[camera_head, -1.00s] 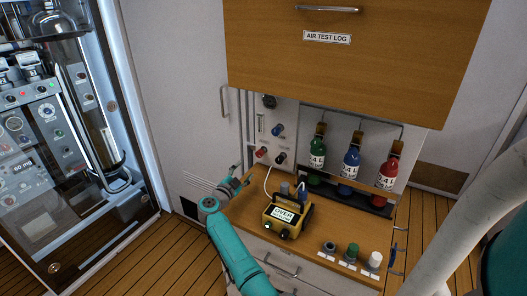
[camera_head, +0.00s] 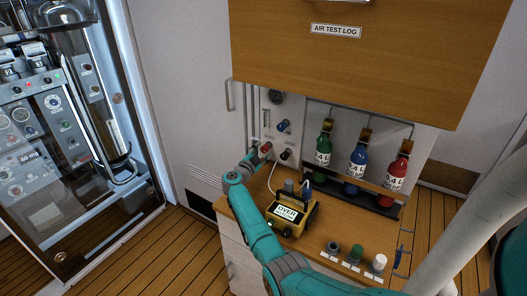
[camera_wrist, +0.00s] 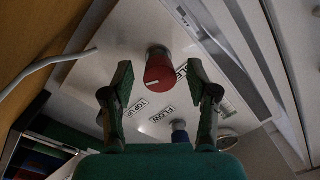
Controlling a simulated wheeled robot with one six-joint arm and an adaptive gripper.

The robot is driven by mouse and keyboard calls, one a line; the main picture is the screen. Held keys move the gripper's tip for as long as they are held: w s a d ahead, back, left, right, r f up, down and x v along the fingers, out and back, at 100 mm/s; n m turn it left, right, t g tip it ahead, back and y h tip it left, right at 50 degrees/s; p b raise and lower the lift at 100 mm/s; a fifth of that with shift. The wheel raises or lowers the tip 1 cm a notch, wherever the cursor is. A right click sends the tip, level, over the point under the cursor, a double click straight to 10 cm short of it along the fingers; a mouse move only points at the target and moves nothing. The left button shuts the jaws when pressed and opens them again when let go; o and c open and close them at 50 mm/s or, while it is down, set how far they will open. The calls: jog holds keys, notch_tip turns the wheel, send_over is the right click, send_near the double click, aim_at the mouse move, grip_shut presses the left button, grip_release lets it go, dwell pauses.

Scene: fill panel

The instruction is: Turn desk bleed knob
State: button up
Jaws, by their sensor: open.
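A red knob (camera_wrist: 158,70) with a white line on its face stands out from the white panel (camera_wrist: 120,50) in the wrist view. The fingers of my gripper (camera_wrist: 160,78) are open, one on each side of it, with gaps between. In the head view my gripper (camera_head: 257,157) is at the red knob (camera_head: 266,147) on the panel's lower left. A blue knob (camera_head: 284,126) is above and right of it, and a black knob (camera_head: 286,155) is to its right.
A yellow meter (camera_head: 292,213) stands on the wooden desk, with a white hose (camera_head: 272,180) near my gripper. Green (camera_head: 323,150), blue (camera_head: 357,162) and red (camera_head: 397,172) bottles stand right of the panel. A wooden cabinet (camera_head: 350,60) overhangs above.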

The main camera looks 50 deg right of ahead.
jog(key=shift+w+d, duration=0.1)
jog(key=shift+d, duration=0.65)
